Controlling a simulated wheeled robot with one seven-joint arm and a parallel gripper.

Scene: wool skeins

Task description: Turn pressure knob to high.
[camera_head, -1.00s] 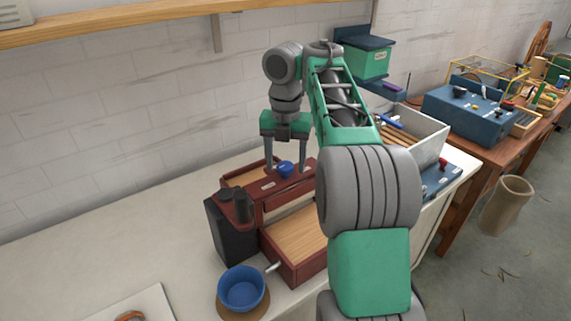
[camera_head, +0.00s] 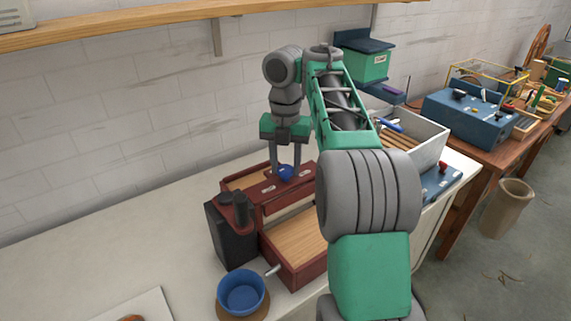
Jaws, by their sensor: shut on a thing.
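The blue knob (camera_head: 286,173) sits on top of the dark red wooden machine (camera_head: 292,257). My gripper (camera_head: 286,171) points down from above with its two grey fingers closed on the knob, one on each side. Small pale labels (camera_head: 268,189) lie on the red top panel near the knob; their writing is too small to read. The knob's pointer and exact setting cannot be told. Part of the machine's right side is hidden behind my arm.
A blue bowl (camera_head: 242,292) stands on a round brown mat at the machine's front left. A black box-like part (camera_head: 230,232) is at its left side. A grey-white crate (camera_head: 428,142) is behind my arm. The white tabletop (camera_head: 110,235) is clear at left.

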